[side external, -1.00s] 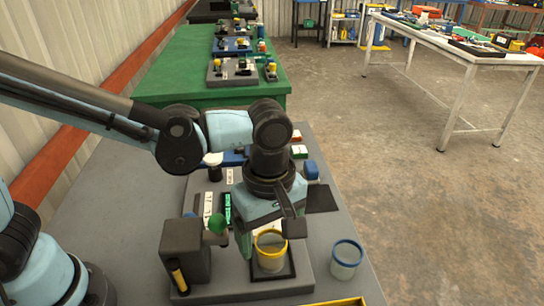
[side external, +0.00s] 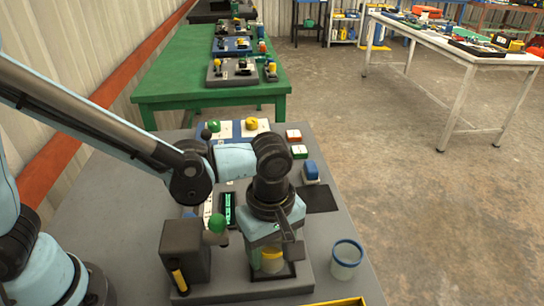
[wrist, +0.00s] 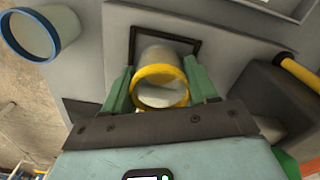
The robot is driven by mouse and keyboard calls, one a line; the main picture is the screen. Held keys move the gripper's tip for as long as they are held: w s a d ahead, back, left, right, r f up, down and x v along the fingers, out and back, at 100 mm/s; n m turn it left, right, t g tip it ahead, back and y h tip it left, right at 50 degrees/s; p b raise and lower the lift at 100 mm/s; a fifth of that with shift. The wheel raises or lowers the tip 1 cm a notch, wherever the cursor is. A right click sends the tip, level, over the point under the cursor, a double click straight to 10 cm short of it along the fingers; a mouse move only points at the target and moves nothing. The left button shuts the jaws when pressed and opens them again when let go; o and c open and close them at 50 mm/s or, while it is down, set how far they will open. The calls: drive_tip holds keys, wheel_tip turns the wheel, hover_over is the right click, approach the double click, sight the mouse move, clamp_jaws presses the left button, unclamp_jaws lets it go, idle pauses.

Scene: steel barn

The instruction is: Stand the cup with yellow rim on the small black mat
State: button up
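The cup with yellow rim (side external: 271,264) stands upright inside a square black frame on a grey board; my gripper hides part of it. In the wrist view this cup (wrist: 160,90) sits between my two green fingers. My gripper (side external: 268,250) is open and low over it, one finger on either side, close to the cup wall. Whether a finger touches it cannot be told. The small black mat (side external: 319,199) lies flat and bare on the bench, right of and behind my gripper. It shows partly at the left in the wrist view (wrist: 80,110).
A cup with blue rim (side external: 346,260) stands right of the board. A dark block with a yellow handle (side external: 185,255) and a green knob (side external: 217,223) are left of my gripper. A blue-topped object (side external: 310,172) stands behind the mat. A yellow edge (side external: 340,301) lies in front.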

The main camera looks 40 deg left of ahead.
drive_tip(key=shift+c, duration=1.3)
drive_tip(key=shift+r, duration=0.15)
